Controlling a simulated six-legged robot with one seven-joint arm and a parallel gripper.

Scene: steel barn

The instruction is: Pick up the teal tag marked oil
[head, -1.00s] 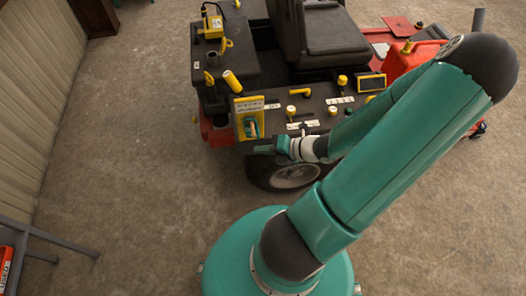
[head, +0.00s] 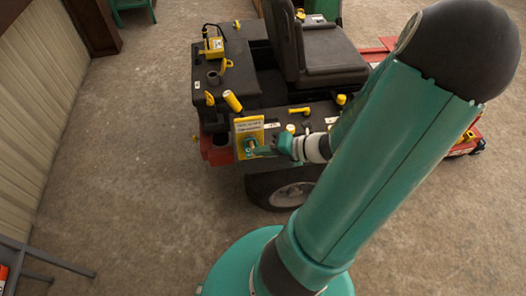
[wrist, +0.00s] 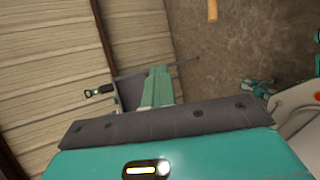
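In the head view, a yellow board (head: 260,124) with a white lettered strip stands at the near left corner of the dark vehicle. A small teal tag (head: 243,147) shows against its lower part. Its marking is too small to read. My gripper (head: 257,151) reaches in from the right, with its tip at the tag and partly over it. I cannot tell whether it touches the tag or whether the fingers are apart. In the wrist view, a teal finger (wrist: 157,88) of mine shows beyond the gripper body; no tag is distinguishable there.
The dark vehicle has a seat (head: 330,62), a yellow cylinder (head: 232,101), a yellow device (head: 213,47) and several yellow knobs. Its wheel (head: 290,193) is below the board. A grey metal frame (head: 45,260) stands at lower left. The concrete floor between is clear.

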